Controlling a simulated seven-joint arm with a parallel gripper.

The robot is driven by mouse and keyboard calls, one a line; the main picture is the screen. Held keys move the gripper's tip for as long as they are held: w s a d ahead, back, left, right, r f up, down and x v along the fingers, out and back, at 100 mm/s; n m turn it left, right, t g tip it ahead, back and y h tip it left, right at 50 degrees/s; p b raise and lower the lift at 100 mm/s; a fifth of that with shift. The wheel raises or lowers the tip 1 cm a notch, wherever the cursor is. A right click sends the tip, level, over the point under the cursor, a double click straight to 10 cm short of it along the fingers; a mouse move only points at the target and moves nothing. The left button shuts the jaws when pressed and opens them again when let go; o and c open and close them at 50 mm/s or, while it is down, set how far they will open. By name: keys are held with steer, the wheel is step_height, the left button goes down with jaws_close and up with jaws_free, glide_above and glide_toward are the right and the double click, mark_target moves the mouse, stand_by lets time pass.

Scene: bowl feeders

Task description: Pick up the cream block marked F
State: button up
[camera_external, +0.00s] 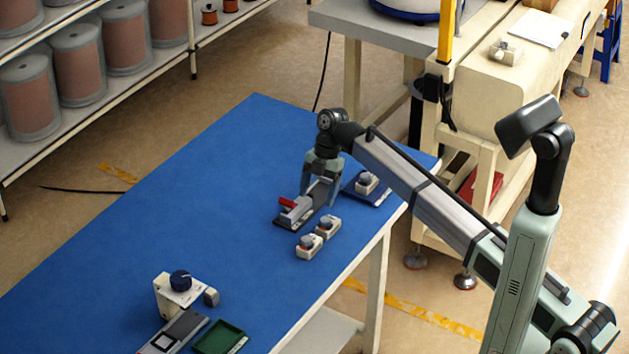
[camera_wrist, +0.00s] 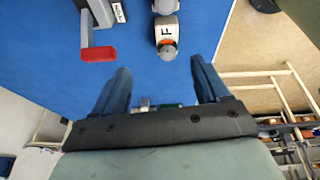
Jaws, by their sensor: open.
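The cream block marked F (camera_wrist: 166,30) is in the upper middle of the wrist view, with a dark F on a white face and a grey rounded knob. Part of a similar block (camera_wrist: 165,5) shows directly above it. In the external view two cream blocks with grey knobs, one nearer (camera_external: 308,248) and one farther (camera_external: 327,228), stand side by side on the blue table; their letters are too small to read. My gripper (camera_external: 319,189) is open and empty, above the table beside the red-handled fixture. In the wrist view my fingers (camera_wrist: 160,70) are apart, with the F block beyond them.
The fixture with a red handle (camera_external: 287,202) stands close to my gripper. A blue tray (camera_external: 353,190) holding another cream block (camera_external: 367,183) is behind. A cream unit with a dark knob (camera_external: 180,281) and a green tray (camera_external: 219,338) are at the front. The table's left half (camera_external: 190,200) is clear.

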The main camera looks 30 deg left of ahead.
mark_target(310, 239)
steer(key=shift+m, duration=0.6)
steer(key=x, duration=0.5)
steer(key=s+x, duration=0.1)
steer(key=x, duration=0.2)
steer(key=shift+s+d+f, duration=0.1)
steer(key=shift+s+d, duration=0.1)
steer(key=shift+d, duration=0.05)
steer(key=shift+d+x, duration=0.2)
steer(key=shift+x, duration=1.05)
steer(key=shift+d+x, duration=0.2)
steer(key=shift+x, duration=1.1)
steer(key=shift+g, duration=0.3)
steer(key=c, duration=1.3)
steer(key=shift+o, duration=0.2)
